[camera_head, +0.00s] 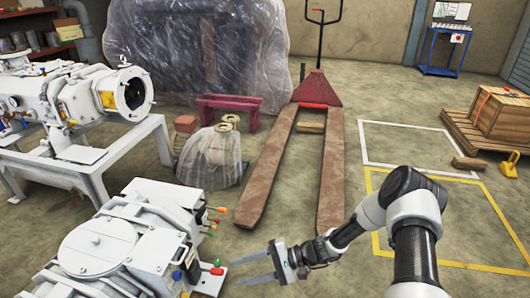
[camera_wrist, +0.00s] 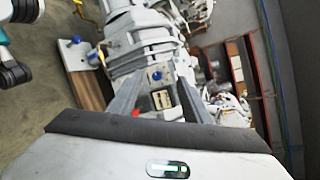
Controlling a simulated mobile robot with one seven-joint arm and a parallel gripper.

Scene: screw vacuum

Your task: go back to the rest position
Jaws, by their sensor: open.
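My gripper (camera_head: 262,271) is open and empty in the head view, with its two grey fingers apart and pointing left. I cannot tell the exact gap between the fingers and the machine. My arm reaches in from the lower right.
A second white machine (camera_head: 60,95) with a round port stands on a frame at the left. A red pallet jack (camera_head: 320,90) has its forks toward me. A wrapped bundle (camera_head: 212,158) sits beside it. A wooden crate (camera_head: 502,115) is at the right. The yellow-marked floor is mostly clear.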

